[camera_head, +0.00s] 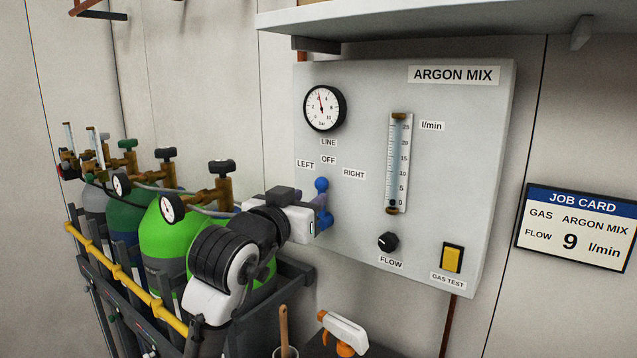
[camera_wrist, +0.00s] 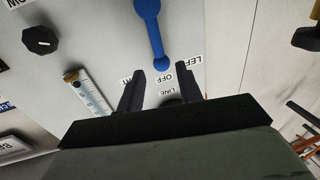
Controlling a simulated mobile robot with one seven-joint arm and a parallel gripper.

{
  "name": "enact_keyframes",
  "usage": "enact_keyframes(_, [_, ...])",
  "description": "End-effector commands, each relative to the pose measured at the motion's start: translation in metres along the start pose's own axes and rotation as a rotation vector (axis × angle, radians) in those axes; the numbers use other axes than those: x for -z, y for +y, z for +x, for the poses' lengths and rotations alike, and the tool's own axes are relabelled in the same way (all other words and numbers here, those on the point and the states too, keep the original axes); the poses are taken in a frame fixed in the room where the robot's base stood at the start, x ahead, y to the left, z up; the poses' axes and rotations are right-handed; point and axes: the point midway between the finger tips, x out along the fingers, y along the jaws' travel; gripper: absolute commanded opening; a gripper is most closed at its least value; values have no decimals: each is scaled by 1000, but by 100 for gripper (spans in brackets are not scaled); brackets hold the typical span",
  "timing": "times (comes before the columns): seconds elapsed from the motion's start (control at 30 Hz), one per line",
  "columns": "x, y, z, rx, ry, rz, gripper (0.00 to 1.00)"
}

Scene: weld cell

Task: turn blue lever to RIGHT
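The blue lever (camera_head: 322,186) is on the ARGON MIX panel (camera_head: 450,120), its round knob up toward the OFF label (camera_head: 328,160). The LEFT label (camera_head: 305,164) and RIGHT label (camera_head: 354,174) flank it. My gripper (camera_wrist: 161,70) is open in the wrist view, with its two dark fingers apart. There the blue lever (camera_wrist: 154,35) hangs from the top edge, its knob lined up with the gap between the fingertips. I see no contact, and the depth between them is unclear. In the head view my wrist partly covers the lever's lower part.
The panel also carries a LINE gauge (camera_head: 324,108), a flow tube (camera_head: 398,162), a black FLOW knob (camera_head: 388,241) and a yellow GAS TEST switch (camera_head: 452,258). Gas cylinders (camera_head: 165,235) stand left behind my arm. A shelf (camera_head: 420,20) juts out above the panel.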

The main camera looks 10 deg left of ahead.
Motion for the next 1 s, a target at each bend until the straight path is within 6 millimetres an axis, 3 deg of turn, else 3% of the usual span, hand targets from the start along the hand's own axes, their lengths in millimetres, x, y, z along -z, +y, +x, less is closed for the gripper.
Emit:
enact_keyframes(0.1, [3,0,23,-1,-2,-1,36])
enact_keyframes(0.3, [2,0,47,1,0,0,36])
enact_keyframes(0.7, [0,0,54,0,2,1,36])
enact_keyframes(1.0, [0,0,54,1,1,0,0])
